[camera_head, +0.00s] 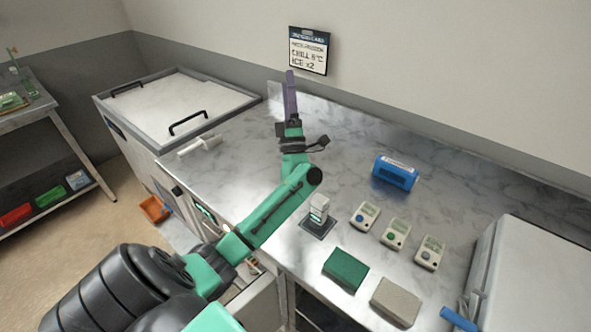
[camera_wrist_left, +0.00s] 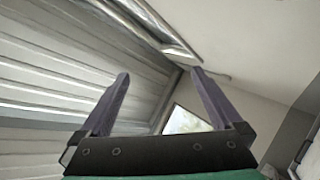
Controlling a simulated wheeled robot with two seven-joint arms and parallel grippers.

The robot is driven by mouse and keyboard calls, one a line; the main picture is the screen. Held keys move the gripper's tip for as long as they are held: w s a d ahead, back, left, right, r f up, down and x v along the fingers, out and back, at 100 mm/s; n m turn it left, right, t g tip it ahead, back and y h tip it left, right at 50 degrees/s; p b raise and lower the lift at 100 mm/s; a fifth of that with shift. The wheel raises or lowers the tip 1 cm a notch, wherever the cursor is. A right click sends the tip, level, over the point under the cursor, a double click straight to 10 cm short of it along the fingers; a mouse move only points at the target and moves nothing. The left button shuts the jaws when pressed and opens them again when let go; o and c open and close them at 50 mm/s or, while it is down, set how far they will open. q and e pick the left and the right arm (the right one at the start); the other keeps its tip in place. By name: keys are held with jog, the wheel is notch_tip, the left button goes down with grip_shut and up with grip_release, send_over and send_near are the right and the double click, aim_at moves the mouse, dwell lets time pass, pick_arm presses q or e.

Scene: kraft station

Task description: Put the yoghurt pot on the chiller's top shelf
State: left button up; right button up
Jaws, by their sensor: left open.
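My left gripper (camera_head: 291,95) points up toward the wall at the back of the marble counter, below the sign. In the left wrist view the same gripper (camera_wrist_left: 160,108) has its two purple fingers wide apart with nothing between them. I cannot make out a yoghurt pot for certain in either view. A white box-like appliance (camera_head: 535,275) stands at the right edge of the head view; I cannot tell if it is the chiller, and no shelf shows. My right gripper is not in view.
A small white device (camera_head: 319,207) stands on a dark pad. Several handheld meters, a blue pack (camera_head: 395,173), a green block (camera_head: 345,269) and a beige block (camera_head: 397,301) lie on the counter. A lidded chest (camera_head: 180,105) is at left. The counter's back right is clear.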

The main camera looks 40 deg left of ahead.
pick_arm(q)
jog(key=s+d+f+n+g+h, duration=0.1)
jog(key=f+n+h, duration=0.2)
jog(key=f+n, duration=0.2)
jog(key=s+d+f+n+g+h+b, duration=0.1)
jog(key=f+n+h, duration=0.3)
jog(key=f, duration=0.8)
jog(key=s+d+f+n+g+h, duration=0.1)
jog(key=d+f+n+g+h, duration=0.1)
jog(key=f+n, duration=0.4)
notch_tip(320, 180, down, 3)
jog(key=shift+f+n+h, duration=0.1)
jog(key=shift+n+h, duration=0.2)
jog(key=shift+h, duration=0.5)
jog(key=x, duration=0.7)
jog(key=shift+w+a, duration=0.15)
jog(key=shift+w, duration=0.15)
jog(key=shift+s, duration=0.15)
jog(key=c, duration=1.4)
jog(key=shift+o, duration=0.2)
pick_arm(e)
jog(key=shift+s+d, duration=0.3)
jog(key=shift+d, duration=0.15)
